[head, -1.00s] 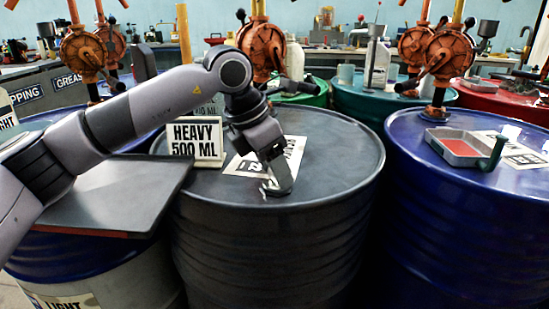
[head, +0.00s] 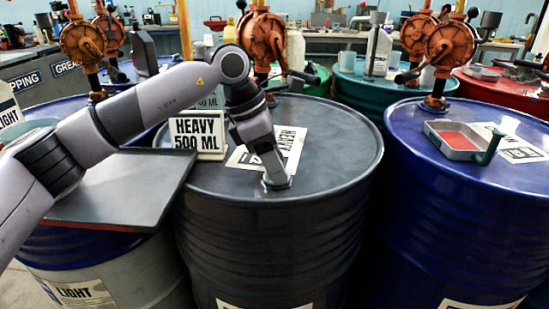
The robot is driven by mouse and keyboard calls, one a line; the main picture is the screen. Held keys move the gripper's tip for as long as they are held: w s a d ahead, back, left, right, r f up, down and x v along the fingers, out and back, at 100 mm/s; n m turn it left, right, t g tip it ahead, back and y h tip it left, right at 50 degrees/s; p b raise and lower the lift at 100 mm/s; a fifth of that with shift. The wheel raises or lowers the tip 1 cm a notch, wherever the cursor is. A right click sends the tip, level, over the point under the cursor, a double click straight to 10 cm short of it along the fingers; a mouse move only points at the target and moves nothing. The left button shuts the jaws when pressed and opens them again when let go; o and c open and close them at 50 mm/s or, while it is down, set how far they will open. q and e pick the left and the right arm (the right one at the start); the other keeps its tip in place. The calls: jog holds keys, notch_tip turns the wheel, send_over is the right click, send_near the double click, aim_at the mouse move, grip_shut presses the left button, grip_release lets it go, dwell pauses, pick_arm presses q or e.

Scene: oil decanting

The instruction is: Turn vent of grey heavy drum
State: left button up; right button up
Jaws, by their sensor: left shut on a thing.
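The grey heavy drum (head: 335,165) stands in the middle of the head view, with a white label (head: 290,146) on its lid. My left gripper (head: 277,181) points down at the front part of the lid and is shut on the vent. The vent itself is mostly hidden by the fingers. A sign reading "HEAVY 500 ML" (head: 198,136) stands upright on the left of the lid. My right gripper is not in view.
An orange pump (head: 262,40) rises at the back of the grey drum. A dark tray (head: 120,190) lies to the left under my arm. A blue drum (head: 440,210) with a red-bottomed tray (head: 455,140) stands close on the right. The lid's right side is clear.

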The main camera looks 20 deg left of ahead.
pick_arm(q)
jog(key=o, duration=1)
jog(key=shift+o, duration=0.2)
jog(key=shift+r, duration=0.1)
jog(key=v, duration=0.7)
jog(key=shift+p, duration=0.3)
jog(key=shift+a, duration=0.1)
